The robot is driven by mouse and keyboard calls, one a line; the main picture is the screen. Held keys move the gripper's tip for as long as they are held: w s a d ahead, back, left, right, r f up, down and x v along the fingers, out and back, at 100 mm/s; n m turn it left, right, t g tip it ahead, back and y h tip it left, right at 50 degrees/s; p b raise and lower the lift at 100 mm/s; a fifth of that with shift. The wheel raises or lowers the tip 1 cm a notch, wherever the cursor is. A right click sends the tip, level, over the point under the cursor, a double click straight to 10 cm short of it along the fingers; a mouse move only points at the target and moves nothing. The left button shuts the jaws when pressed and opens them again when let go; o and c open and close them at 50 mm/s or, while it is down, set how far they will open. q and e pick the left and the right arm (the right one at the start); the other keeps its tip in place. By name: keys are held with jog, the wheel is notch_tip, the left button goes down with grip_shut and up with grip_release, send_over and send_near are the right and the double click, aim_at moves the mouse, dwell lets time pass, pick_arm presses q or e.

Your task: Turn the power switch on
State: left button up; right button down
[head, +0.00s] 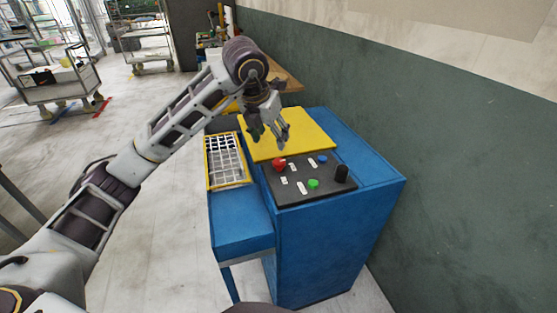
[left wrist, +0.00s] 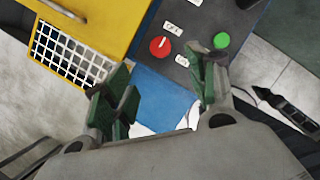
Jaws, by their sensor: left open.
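A dark control panel (head: 300,196) lies on top of the blue press (head: 330,235). On it are a red round control (head: 279,165), a green button (head: 313,184), a blue button (head: 322,158) and a tall black knob (head: 341,173). The red control (left wrist: 160,46) shows a pale bar across its face in the left wrist view. My left gripper (head: 269,138) is open and empty above the panel's far left side, apart from the controls.
A yellow plate (head: 305,135) lies behind the panel, and a yellow-framed white grid (head: 226,165) is at its left. A green wall (head: 460,130) stands close on the right. Wheeled carts (head: 62,82) stand far left; the floor between is clear.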

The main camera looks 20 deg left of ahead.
aim_at(279, 161)
pick_arm(q)
jog(key=x, duration=1.1)
jog(key=shift+d+f, duration=0.1)
jog(key=shift+f, duration=0.15)
jog(key=shift+w+f, duration=0.2)
jog(key=shift+f, duration=0.45)
jog(key=shift+c, duration=0.5)
jog(key=c, duration=0.9)
